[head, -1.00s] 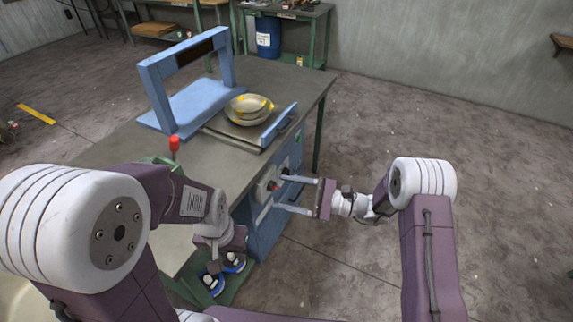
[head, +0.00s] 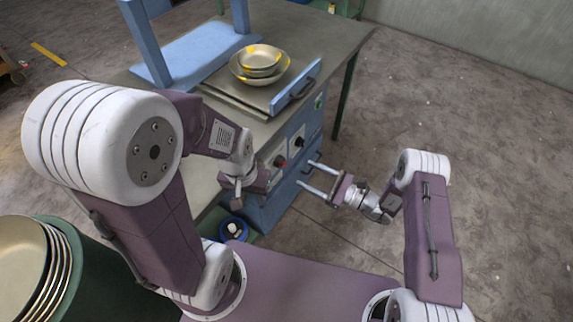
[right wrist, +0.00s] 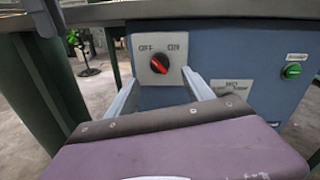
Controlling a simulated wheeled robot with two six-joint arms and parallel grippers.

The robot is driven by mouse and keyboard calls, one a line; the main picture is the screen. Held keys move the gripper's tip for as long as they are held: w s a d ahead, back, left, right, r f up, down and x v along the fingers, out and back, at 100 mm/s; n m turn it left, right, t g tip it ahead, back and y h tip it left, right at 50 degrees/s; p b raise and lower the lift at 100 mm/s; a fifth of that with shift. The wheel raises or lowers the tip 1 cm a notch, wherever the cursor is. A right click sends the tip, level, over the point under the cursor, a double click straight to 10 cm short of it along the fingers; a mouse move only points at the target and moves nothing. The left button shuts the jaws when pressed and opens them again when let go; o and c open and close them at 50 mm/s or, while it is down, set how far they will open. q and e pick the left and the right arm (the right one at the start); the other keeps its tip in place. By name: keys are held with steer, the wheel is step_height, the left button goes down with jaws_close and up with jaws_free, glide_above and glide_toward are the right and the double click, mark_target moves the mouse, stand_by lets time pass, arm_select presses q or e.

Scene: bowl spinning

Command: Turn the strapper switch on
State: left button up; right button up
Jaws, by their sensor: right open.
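The switch (right wrist: 159,64) is a dark round knob with a red pointer on a pale plate marked OFF and ON, on the blue strapper's front. Its exact turn angle is hard to tell. My right gripper (right wrist: 160,78) is open, its two fingers on either side of and just below the knob, with nothing held. In the head view my right gripper (head: 306,173) points at the blue strapper (head: 286,205). A red knob (head: 281,162) and a dark knob (head: 299,142) show on that panel. My left gripper (head: 240,188) hangs beside the strapper, its fingers unclear.
A green button (right wrist: 292,71) is right of the switch. The floor to the right is clear.

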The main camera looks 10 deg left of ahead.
mark_target(286, 164)
steer(key=b+x, duration=0.1)
steer(key=x, duration=0.8)
steer(key=shift+c, duration=0.2)
jaws_close()
